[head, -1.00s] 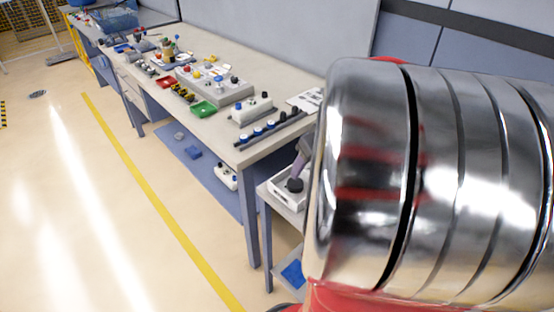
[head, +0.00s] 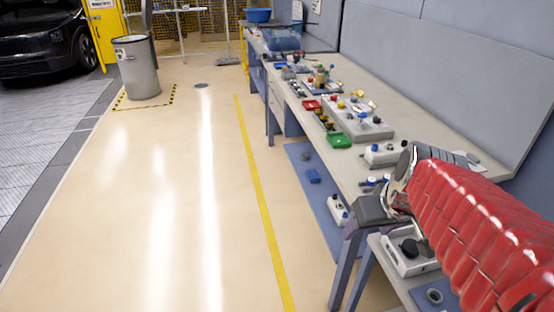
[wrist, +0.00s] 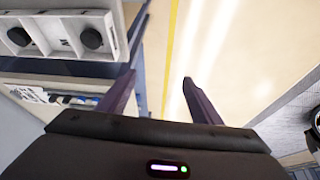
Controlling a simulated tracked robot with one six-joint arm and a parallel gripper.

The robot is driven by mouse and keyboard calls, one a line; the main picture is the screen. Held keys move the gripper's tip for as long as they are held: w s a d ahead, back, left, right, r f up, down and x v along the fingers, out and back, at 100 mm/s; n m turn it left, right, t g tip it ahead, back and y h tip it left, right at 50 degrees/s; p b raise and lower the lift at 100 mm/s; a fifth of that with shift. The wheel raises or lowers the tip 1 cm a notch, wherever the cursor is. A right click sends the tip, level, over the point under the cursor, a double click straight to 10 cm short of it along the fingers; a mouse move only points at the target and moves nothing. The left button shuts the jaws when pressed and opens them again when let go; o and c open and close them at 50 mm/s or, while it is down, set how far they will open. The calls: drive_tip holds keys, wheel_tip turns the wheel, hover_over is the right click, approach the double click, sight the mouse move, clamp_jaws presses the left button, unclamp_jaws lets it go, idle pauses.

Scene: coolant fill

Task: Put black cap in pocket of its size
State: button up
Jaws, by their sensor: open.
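The white tray (head: 398,268) stands on the low side table at the lower right of the head view. Two black caps show at its pockets in the wrist view, one at the left (wrist: 18,37) and one at the right (wrist: 92,39). A letter is marked on the tray wall between them. In the head view the dark caps (head: 410,247) are partly hidden by my arm. My gripper (wrist: 160,88) is open and empty, with its two purple fingers apart. It is off to the side of the tray, over the floor side.
A ring-shaped dark part (head: 434,296) lies near the tray. The floor left of the bench is clear up to a grey drum (head: 138,70).

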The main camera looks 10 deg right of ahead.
drive_tip(key=s+a+r+t, duration=0.1)
drive_tip(key=s+a, duration=0.5)
drive_tip(key=a, duration=0.6)
drive_tip(key=shift+a+r+n, duration=0.2)
drive_tip(key=shift+r+n, duration=0.2)
idle(0.6)
